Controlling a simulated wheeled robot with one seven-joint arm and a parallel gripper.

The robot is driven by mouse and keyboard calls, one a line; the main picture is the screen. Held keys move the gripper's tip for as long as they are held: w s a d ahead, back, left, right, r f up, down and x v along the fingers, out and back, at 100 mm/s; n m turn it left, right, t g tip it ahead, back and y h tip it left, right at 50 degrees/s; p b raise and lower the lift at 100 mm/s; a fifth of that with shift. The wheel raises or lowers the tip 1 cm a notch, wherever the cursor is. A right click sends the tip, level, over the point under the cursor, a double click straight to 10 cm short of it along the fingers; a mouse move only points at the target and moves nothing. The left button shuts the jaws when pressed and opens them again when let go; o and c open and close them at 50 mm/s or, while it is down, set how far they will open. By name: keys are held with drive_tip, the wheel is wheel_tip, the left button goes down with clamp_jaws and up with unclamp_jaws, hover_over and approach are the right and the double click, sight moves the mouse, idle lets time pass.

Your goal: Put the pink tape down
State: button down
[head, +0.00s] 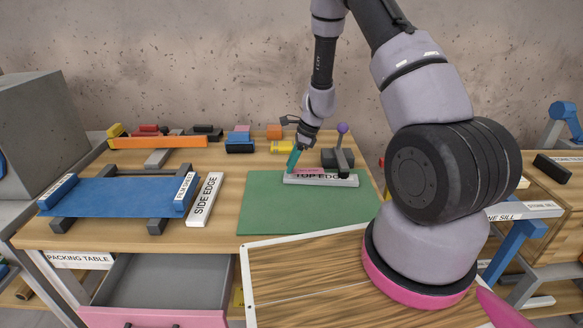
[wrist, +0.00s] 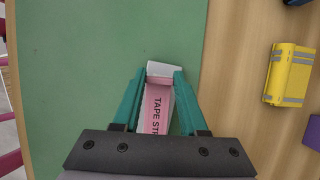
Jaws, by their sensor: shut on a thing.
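The pink tape (wrist: 157,105) is a strip with black lettering, partly cut off by my gripper's body in the wrist view. My gripper (wrist: 158,77) is shut on it, with one teal finger along each side. In the head view the pink tape (head: 308,170) shows as a small pink patch at the white block marked TOP EDGE (head: 322,181), near the back of the green mat (head: 275,212). My gripper (head: 292,165) points down at the block's left end. I cannot tell whether the tape touches the block.
A yellow block (wrist: 290,74) lies right of the mat. A dark device with a purple-knobbed lever (head: 342,150) stands behind the block. Left are a blue sheet (head: 118,196) on a rack and a SIDE EDGE bar (head: 205,200). The mat's front is clear; a drawer (head: 165,285) stands open below.

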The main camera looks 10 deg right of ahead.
drive_tip(key=shift+f, duration=0.75)
drive_tip(key=shift+f, duration=0.1)
drive_tip(key=shift+c, duration=2.2)
unclamp_jaws()
